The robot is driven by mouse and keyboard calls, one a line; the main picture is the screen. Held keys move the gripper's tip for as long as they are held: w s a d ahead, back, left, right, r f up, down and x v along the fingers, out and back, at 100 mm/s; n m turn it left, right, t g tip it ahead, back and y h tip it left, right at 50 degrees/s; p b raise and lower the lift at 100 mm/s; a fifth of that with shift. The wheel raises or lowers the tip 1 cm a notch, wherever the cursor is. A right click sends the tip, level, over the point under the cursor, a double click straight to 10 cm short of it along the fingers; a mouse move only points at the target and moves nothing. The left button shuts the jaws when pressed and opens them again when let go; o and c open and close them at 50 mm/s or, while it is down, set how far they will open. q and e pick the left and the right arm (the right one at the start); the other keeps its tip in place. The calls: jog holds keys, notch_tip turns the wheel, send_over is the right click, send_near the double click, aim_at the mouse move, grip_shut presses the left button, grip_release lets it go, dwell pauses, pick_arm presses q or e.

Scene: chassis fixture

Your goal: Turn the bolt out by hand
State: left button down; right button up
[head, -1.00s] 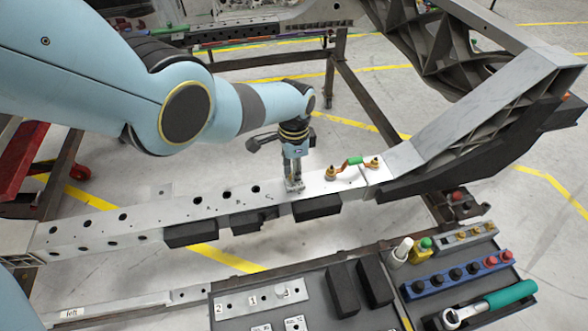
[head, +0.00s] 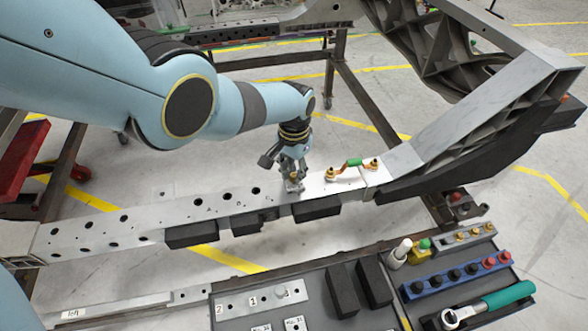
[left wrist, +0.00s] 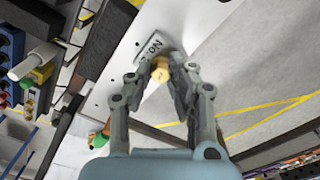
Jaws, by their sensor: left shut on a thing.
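The bolt (left wrist: 161,72) shows a yellow-brass head between the fingers of my left gripper in the left wrist view. My left gripper (left wrist: 163,76) is shut on it, close over the pale chassis rail (left wrist: 118,72). In the head view my left gripper (head: 293,184) points down at the top of the chassis rail (head: 210,205). There the gripper hides the bolt. I cannot tell how far the bolt stands out of its hole. My right gripper is out of view.
A green-sleeved cable with brass ends (head: 353,164) sits on the rail just right of the gripper. A dark tool tray (head: 440,285) at the front right holds a green-handled ratchet (head: 490,302) and a blue socket rail (head: 455,277). Black blocks (head: 316,208) line the rail's front side.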

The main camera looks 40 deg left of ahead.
pick_arm(q)
jog(key=shift+r+p, duration=2.8)
jog(key=shift+r, duration=0.15)
jog(key=shift+f, duration=0.1)
